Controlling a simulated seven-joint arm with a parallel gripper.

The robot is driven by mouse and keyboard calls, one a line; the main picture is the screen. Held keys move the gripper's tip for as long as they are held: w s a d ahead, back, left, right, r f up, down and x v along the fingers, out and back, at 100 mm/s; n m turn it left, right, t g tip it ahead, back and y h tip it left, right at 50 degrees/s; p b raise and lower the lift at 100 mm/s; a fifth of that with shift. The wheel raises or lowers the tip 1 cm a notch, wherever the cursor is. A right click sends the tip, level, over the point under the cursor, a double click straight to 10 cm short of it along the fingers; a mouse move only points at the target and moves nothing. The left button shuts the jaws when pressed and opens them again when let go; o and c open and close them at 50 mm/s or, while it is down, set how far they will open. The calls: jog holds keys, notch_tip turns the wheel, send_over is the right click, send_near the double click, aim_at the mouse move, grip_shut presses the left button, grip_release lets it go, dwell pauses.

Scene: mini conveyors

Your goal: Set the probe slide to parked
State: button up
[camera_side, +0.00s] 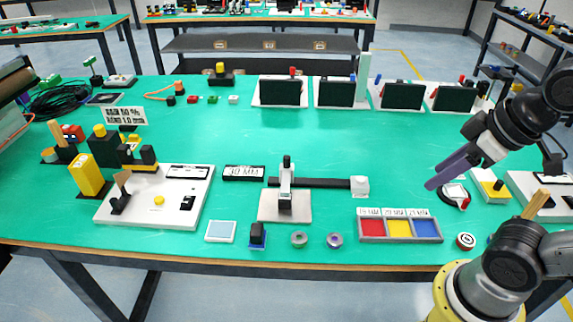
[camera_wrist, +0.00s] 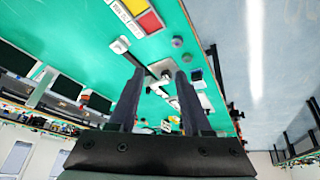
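The likely probe slide is a dark horizontal rail (camera_side: 320,183) with a white block (camera_side: 360,186) at its right end. An upright white and black post (camera_side: 286,180) stands on a pale base (camera_side: 270,206) at the rail's left part. A "30 MM" label (camera_side: 243,173) lies to its left. I cannot read a parked mark. My gripper (camera_side: 432,184) is above the table, to the right of the rail and apart from it. In the wrist view my gripper (camera_wrist: 160,76) has its two fingers spread with nothing between them; the white block (camera_wrist: 121,45) shows beyond them.
A tray with red, yellow and blue compartments (camera_side: 359,229) sits in front right of the rail. Two grey round pieces (camera_side: 299,239) and a dark block (camera_side: 257,235) lie near the front edge. Dark screens (camera_side: 280,92) line the back. The green table behind the rail is clear.

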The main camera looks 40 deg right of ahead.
jog(key=w+r+n, duration=0.1)
jog(key=r, duration=0.2)
jog(key=w+r+n, duration=0.1)
jog(key=r, duration=0.1)
jog(key=shift+w+n, duration=0.3)
jog(key=w+r+n, duration=0.3)
jog(key=w+r, duration=0.2)
jog(key=w, duration=0.2)
jog(key=n+g, duration=0.5)
jog(key=n, duration=0.1)
send_over(287, 157)
notch_tip(287, 157, down, 16)
notch_tip(287, 157, down, 14)
jog(key=shift+r, duration=0.2)
grip_shut()
